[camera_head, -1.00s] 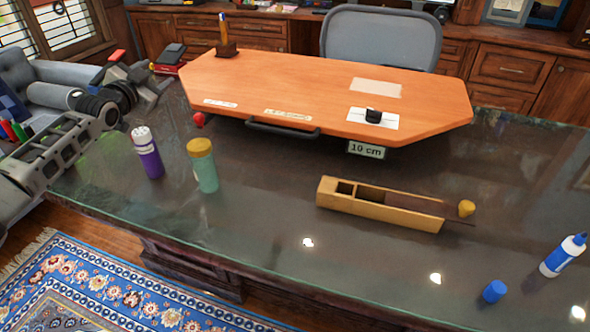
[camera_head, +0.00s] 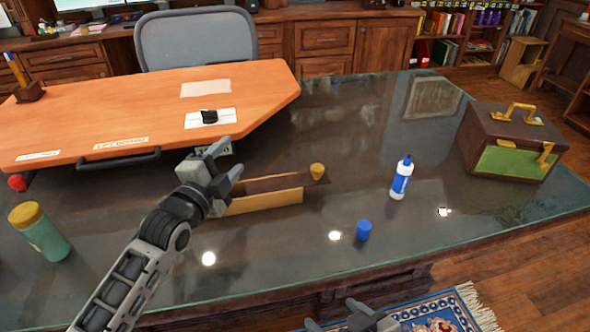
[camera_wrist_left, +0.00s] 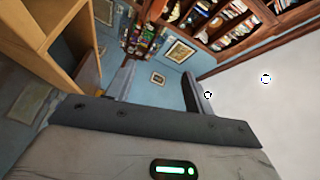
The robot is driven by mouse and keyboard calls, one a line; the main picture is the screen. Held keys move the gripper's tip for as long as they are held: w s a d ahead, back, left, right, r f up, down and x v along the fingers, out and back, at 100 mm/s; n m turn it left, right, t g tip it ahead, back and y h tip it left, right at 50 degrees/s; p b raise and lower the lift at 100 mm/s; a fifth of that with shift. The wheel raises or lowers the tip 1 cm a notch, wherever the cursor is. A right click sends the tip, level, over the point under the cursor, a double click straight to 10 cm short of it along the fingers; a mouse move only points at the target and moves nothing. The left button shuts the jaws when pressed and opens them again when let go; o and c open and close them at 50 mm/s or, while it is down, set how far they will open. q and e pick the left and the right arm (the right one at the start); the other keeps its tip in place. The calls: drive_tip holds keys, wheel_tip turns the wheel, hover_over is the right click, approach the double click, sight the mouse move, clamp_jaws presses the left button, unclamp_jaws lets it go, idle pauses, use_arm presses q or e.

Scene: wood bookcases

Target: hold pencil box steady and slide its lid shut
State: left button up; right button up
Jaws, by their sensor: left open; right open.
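The pencil box (camera_head: 265,202) is a long tan wooden box on the dark desk top. Its dark brown lid (camera_head: 279,183) juts past the box's right end and carries a yellow knob (camera_head: 317,170). My left gripper (camera_head: 238,158) is open at the box's left end, and with its wrist hides that end and the open compartments. I cannot tell whether it touches the box. Tan wooden walls fill the upper left of the left wrist view, perhaps the box. My right gripper (camera_head: 352,322) is open, partly cut off at the bottom edge, well away from the box.
An orange desk riser (camera_head: 150,95) stands behind the box. A blue cap (camera_head: 363,230) and a white-and-blue bottle (camera_head: 401,178) stand to the right, a brown case (camera_head: 515,142) farther right. A green bottle (camera_head: 40,232) is at left. Desk space right of the knob is clear.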

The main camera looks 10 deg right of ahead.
use_arm(q)
drive_tip(key=s+d+r+m+g+h, duration=0.15)
drive_tip(key=s+d+m, duration=0.5)
drive_tip(key=d, duration=0.65)
drive_tip(key=n, duration=0.2)
approach(318, 176)
drive_tip(key=shift+w+d+f+m+h, duration=0.1)
drive_tip(key=shift+w+d+m+h, duration=0.05)
drive_tip(key=shift+w+h, duration=0.15)
drive_tip(key=shift+w+d+f+m+h, duration=0.1)
drive_tip(key=shift+w+d+h, duration=0.05)
drive_tip(key=shift+w, duration=0.25)
drive_tip(key=x, duration=0.5)
drive_tip(key=shift+w+d+f, duration=0.1)
drive_tip(key=shift+w+d, duration=0.1)
drive_tip(key=shift+d, duration=0.05)
drive_tip(key=shift+x, duration=1)
clamp_jaws()
